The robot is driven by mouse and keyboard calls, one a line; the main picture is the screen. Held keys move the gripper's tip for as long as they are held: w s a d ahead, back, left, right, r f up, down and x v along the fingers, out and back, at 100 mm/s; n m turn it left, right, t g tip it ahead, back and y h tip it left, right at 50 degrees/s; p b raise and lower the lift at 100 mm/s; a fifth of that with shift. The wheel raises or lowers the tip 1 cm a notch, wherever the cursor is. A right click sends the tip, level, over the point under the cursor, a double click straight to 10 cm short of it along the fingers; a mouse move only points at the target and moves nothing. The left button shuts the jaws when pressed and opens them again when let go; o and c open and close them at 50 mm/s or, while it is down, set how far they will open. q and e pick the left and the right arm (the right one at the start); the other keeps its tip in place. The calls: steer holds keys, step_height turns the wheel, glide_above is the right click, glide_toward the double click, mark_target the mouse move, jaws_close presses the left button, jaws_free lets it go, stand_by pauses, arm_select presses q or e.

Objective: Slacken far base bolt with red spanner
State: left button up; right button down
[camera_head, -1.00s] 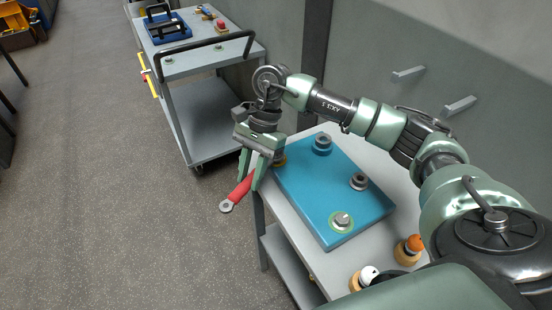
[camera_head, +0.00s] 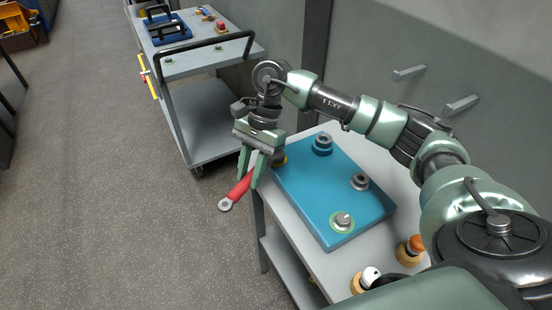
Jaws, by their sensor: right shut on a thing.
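My right gripper (camera_head: 248,180) is shut on the red spanner (camera_head: 238,189), at the left edge of the near table. The spanner slants down and left, its grey ring end (camera_head: 225,205) showing over the floor. Its other end is hidden behind the gripper. The blue base plate (camera_head: 318,186) lies on the table, right of the gripper. It carries a far bolt on a blue collar (camera_head: 322,146), a bolt at its right side (camera_head: 360,181) and a near bolt on a green ring (camera_head: 342,220). My left gripper is out of view.
On the grey table (camera_head: 305,251), knobs with an orange top (camera_head: 416,243) and a white top (camera_head: 369,275) stand near the front right. A grey trolley (camera_head: 200,66) with a black handle stands behind. Wall brackets (camera_head: 409,73) stick out at the right.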

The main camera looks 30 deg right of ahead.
steer(key=shift+b, duration=0.35)
stand_by(0.4)
steer(key=shift+r, duration=0.45)
steer(key=shift+f+b, duration=0.1)
steer(key=shift+b, duration=0.3)
stand_by(0.4)
steer(key=shift+r, duration=0.4)
steer(key=shift+r, duration=0.35)
steer(key=shift+r+p, duration=0.35)
steer(key=shift+r, duration=0.75)
steer(key=shift+r, duration=0.15)
steer(key=shift+r+p, duration=0.85)
steer(key=shift+r, duration=1.1)
